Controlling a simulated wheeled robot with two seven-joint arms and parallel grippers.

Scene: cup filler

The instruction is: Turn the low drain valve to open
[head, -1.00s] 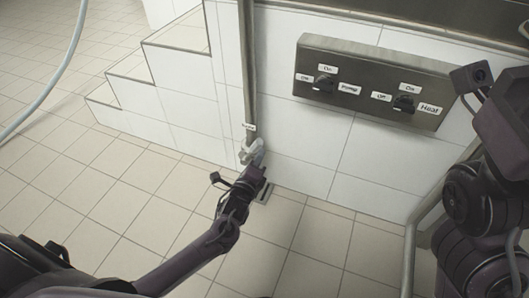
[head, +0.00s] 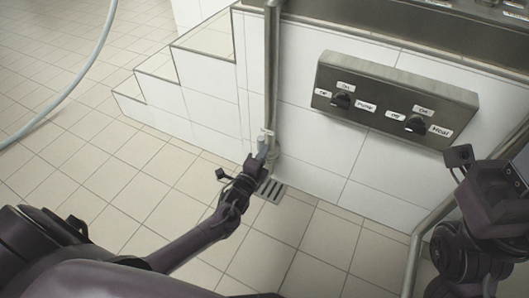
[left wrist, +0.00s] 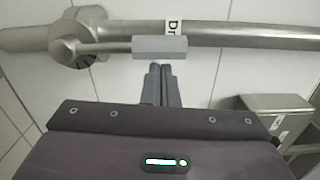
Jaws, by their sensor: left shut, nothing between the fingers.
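The low drain valve (head: 272,146) sits near the foot of a vertical pipe against the tiled wall. In the left wrist view its round body (left wrist: 77,48) is at left, and a lever with a grey block grip (left wrist: 160,47) runs from it alongside the pipe. My right gripper's fingers are not visible.
A floor grate (head: 271,190) lies below the valve. A metal switch box (head: 395,100) with pump and heat knobs is on the wall to the right. Tiled steps (head: 180,75) rise at left, with a hose (head: 75,85) beyond. The floor in front is clear.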

